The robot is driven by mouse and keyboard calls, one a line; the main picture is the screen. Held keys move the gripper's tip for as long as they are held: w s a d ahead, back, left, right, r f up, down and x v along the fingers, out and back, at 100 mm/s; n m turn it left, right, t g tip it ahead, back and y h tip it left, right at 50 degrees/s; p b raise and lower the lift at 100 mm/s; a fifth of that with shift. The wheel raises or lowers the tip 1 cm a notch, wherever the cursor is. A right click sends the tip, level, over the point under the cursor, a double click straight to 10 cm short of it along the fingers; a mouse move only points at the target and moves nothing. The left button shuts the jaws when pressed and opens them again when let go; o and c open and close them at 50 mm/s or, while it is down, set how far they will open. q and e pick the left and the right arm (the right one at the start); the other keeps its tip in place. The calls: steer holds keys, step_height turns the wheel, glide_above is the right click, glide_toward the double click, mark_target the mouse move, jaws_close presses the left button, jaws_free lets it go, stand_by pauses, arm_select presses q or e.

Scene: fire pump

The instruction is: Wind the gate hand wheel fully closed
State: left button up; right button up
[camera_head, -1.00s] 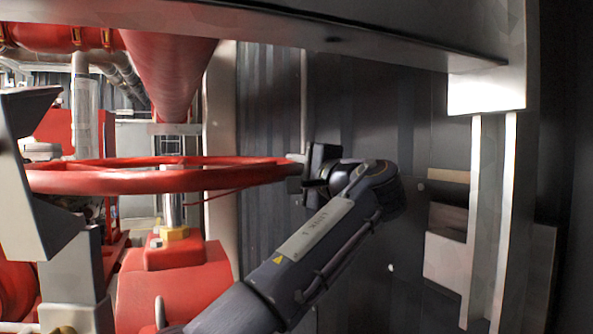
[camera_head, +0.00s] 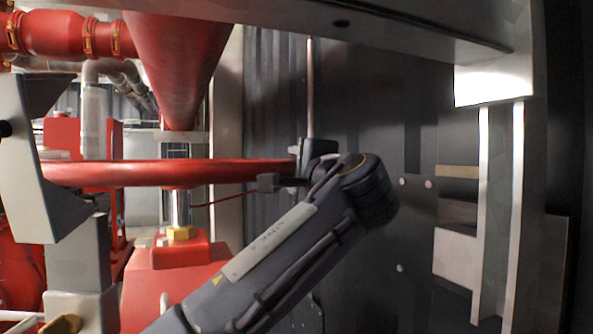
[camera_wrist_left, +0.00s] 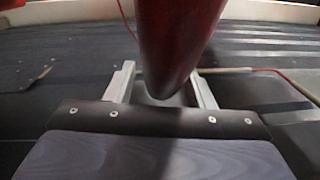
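The red hand wheel (camera_head: 170,173) lies nearly edge-on, roughly horizontal in the head view, above a red housing. My left gripper (camera_head: 285,170) is at the right end of its rim, and its arm comes up from the bottom. In the left wrist view the red rim (camera_wrist_left: 175,45) runs between the two pale fingers (camera_wrist_left: 163,88). Narrow gaps show between the rim and the fingers, so the gripper looks open around it. The far side of the rim contact is hidden. My right gripper is not in view.
A red housing (camera_head: 170,255) with a yellow nut (camera_head: 180,233) and a stem stands below the wheel. A large red pipe (camera_head: 175,60) is above. A dark ribbed wall (camera_head: 390,110) and grey metal frame (camera_head: 525,180) stand on the right.

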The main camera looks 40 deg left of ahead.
arm_select(q)
steer(key=b+v, duration=0.1)
steer(key=v, duration=0.6)
steer(key=shift+s+d, duration=0.2)
steer(key=shift+d, duration=0.2)
steer(key=shift+f, duration=0.1)
